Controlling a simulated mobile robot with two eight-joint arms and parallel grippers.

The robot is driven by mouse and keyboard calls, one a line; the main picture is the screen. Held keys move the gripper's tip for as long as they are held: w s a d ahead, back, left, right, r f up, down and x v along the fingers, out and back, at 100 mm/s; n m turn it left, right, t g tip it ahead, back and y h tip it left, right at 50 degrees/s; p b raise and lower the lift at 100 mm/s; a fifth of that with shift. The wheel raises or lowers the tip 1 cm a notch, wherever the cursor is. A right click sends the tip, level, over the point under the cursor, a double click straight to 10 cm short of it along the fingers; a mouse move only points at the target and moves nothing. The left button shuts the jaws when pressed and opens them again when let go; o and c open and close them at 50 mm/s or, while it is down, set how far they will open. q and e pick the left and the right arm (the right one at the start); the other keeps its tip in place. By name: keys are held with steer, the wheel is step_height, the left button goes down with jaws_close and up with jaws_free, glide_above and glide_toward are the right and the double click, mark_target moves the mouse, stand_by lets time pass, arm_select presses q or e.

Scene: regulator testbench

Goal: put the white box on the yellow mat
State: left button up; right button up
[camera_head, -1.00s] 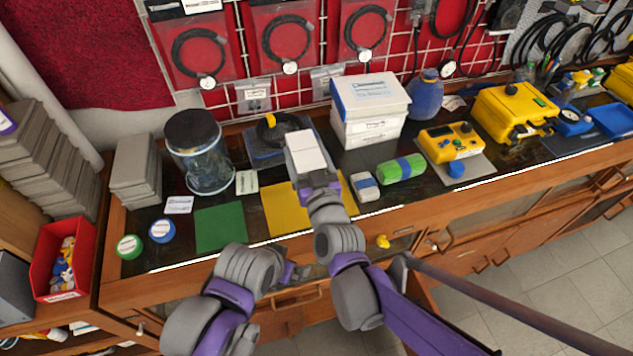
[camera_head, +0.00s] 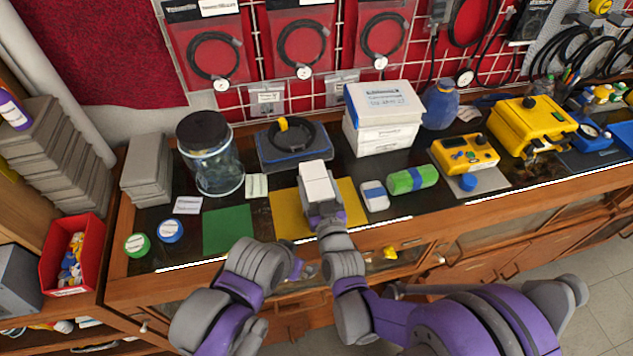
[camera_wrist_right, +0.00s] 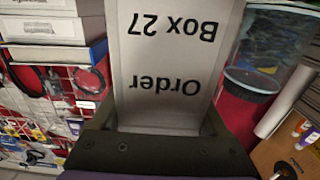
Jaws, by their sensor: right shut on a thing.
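The white box (camera_head: 318,181) is in my right gripper (camera_head: 322,207), which is shut on it. In the head view it overlaps the yellow mat (camera_head: 287,212); I cannot tell whether it touches the mat. In the right wrist view the box (camera_wrist_right: 168,55) fills the middle, with "Order Box 27" upside down on its face. The yellow mat lies flat on the bench, with its middle hidden by the box and my right gripper. My left gripper (camera_head: 301,271) is low near the bench's front edge, partly visible, and I cannot tell its opening.
A green mat (camera_head: 228,230) lies left of the yellow one. A small white-and-blue block (camera_head: 375,196) and a green roll (camera_head: 412,180) lie close on the right. Behind stand a glass jar (camera_head: 212,160), a blue tray (camera_head: 293,153) and stacked white boxes (camera_head: 383,125).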

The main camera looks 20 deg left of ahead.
steer(key=shift+f, duration=0.15)
steer(key=o, duration=1.5)
steer(key=shift+o, duration=0.2)
steer(key=shift+d+r, duration=0.1)
steer(key=shift+r, duration=0.1)
steer(key=b+v, duration=0.2)
steer(key=v, duration=1)
